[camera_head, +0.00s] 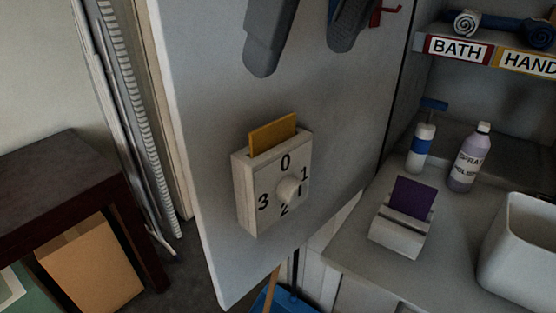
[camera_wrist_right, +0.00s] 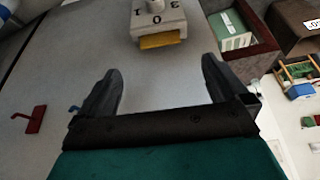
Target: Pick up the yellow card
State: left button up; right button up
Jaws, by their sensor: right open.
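The yellow card (camera_head: 272,134) stands upright in the top slot of a white dial box (camera_head: 271,185) on a grey panel, its upper part sticking out. In the right wrist view the card (camera_wrist_right: 163,41) shows at the edge of the box, beyond the fingertips. My right gripper (camera_head: 302,60) is open and empty, above the card and apart from it; its spread fingers also show in the right wrist view (camera_wrist_right: 163,68). My left gripper is not in view.
A red hook (camera_wrist_right: 36,120) is on the panel. A dark table (camera_head: 60,190) stands at left.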

aim_at(275, 122)
jog(key=b+x, duration=0.1)
jog(key=x, duration=0.8)
jog(key=shift+w+a+f, duration=0.1)
jog(key=shift+w+f, duration=0.05)
jog(key=shift+f, duration=0.05)
jog(key=shift+c, duration=0.2)
jog(key=c, duration=1.3)
jog(key=shift+r, duration=0.15)
